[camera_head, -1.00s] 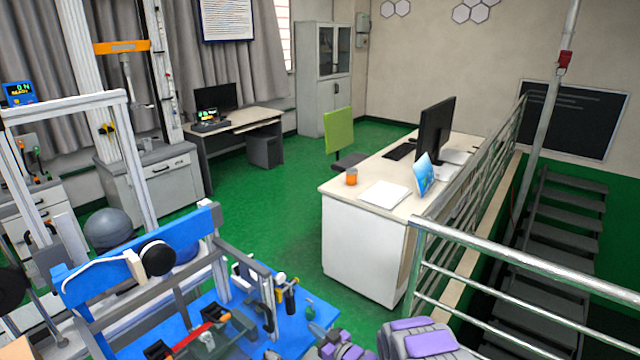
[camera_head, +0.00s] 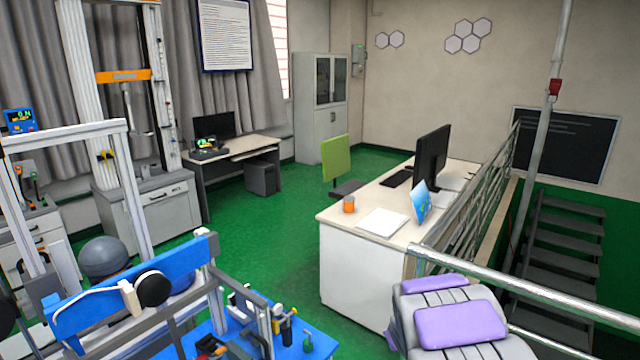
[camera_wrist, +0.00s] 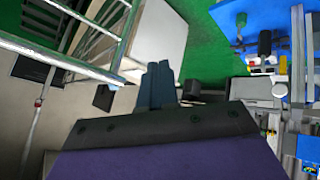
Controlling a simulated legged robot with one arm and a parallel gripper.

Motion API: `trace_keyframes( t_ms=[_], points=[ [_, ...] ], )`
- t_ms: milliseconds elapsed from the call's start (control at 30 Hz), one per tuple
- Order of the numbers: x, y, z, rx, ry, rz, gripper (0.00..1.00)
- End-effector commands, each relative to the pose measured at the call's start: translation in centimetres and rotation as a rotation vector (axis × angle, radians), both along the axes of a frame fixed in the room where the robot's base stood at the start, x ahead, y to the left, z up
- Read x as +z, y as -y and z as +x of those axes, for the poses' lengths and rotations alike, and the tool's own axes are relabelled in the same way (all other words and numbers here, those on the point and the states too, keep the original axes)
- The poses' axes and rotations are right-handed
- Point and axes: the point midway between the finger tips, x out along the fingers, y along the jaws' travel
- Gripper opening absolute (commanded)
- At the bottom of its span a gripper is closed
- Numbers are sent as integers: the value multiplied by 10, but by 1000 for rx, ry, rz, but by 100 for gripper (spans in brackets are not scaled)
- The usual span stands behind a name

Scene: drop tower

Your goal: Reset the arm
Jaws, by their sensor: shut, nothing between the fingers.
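My gripper (camera_wrist: 158,78) shows in the wrist view as two dark blue-grey fingers pressed together, with nothing between them. It is in the air, with the green floor and the white desk behind it. In the head view, the grey and purple links of my arm (camera_head: 455,320) are at the bottom right, in front of the railing. The gripper itself does not show in the head view.
A blue bench with a metal frame (camera_head: 130,295) stands at the lower left. A white desk (camera_head: 365,265) with a monitor (camera_head: 432,160) stands at centre right. A metal railing (camera_head: 570,305) guards descending stairs (camera_head: 560,245). Green floor (camera_head: 265,245) is open between.

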Motion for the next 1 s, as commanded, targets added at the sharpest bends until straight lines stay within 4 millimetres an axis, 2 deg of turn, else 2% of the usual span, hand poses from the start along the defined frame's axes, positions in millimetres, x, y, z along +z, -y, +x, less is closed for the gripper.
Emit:
trace_keyframes(
  t_ms=[33, 200, 267, 433, 600, 900, 1000],
  points=[
    [13, 4, -14, -34, -22, -4, 0],
    [44, 15, -73, -151, -133, -2, 0],
    [53, 16, -96, -187, -174, 5, 0],
    [74, 12, -167, -278, -302, 40, 0],
    [93, -3, -240, -340, -428, 88, 0],
    [113, -44, -376, -377, -680, 183, 0],
    [117, -57, -414, -372, -756, 207, 0]
  ],
)
